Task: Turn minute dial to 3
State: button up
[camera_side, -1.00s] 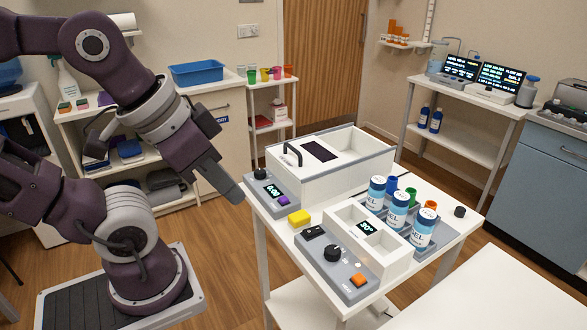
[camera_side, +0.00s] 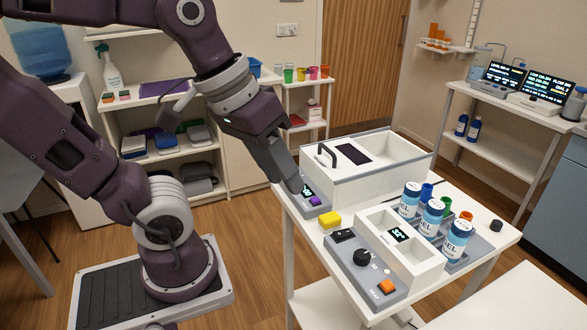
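The white box unit (camera_side: 385,180) at the back of the white table has a grey control panel with a small lit display (camera_side: 308,190) and a purple button (camera_side: 314,201). The dark dial on that panel, seen in the earlier view, is now hidden behind my gripper. My gripper (camera_side: 294,184) points down at this panel, at the dial's place, and partly covers the display, so its digits are unclear. I cannot tell whether it touches the dial or whether its fingers are apart.
A second unit (camera_side: 355,275) in front has a black knob (camera_side: 362,257), a lit display (camera_side: 399,234) and an orange button (camera_side: 387,287). Labelled bottles (camera_side: 433,220) stand in a grey tray to the right.

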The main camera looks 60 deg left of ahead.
jog(key=shift+o, duration=1.1)
jog(key=w+a+f+n+g+h, duration=0.1)
jog(key=w+a+n, duration=0.5)
jog(key=w+n, duration=0.3)
jog(key=shift+w+a+n+g, duration=0.2)
jog(key=shift+w+n+g, duration=0.1)
jog(key=shift+n, duration=0.2)
jog(key=w+a+f+n+g, duration=0.1)
jog(key=w+a+f+n, duration=0.1)
jog(key=a+f+n, duration=0.2)
jog(key=w+a+f+n+g+y, duration=0.1)
jog(key=w+a+f+n, duration=0.2)
jog(key=a, duration=1)
jog(key=w+a+f+n+g+y, duration=0.1)
jog(key=w+a+f+n, duration=0.1)
jog(key=a+f+n, duration=0.5)
jog(key=shift+w+a+f+n, duration=0.1)
jog(key=shift+a+n, duration=0.15)
jog(key=shift+n, duration=0.6)
jog(key=shift+w+a+n, duration=0.1)
jog(key=shift+a+n, duration=0.2)
jog(key=shift+n, duration=0.6)
jog(key=shift+w+a+f+n, duration=0.1)
jog(key=shift+a+n, duration=0.15)
jog(key=shift+n, duration=0.6)
jog(key=f, duration=0.5)
jog(key=shift+a+f, duration=0.2)
jog(key=shift+f, duration=0.75)
grip_shut()
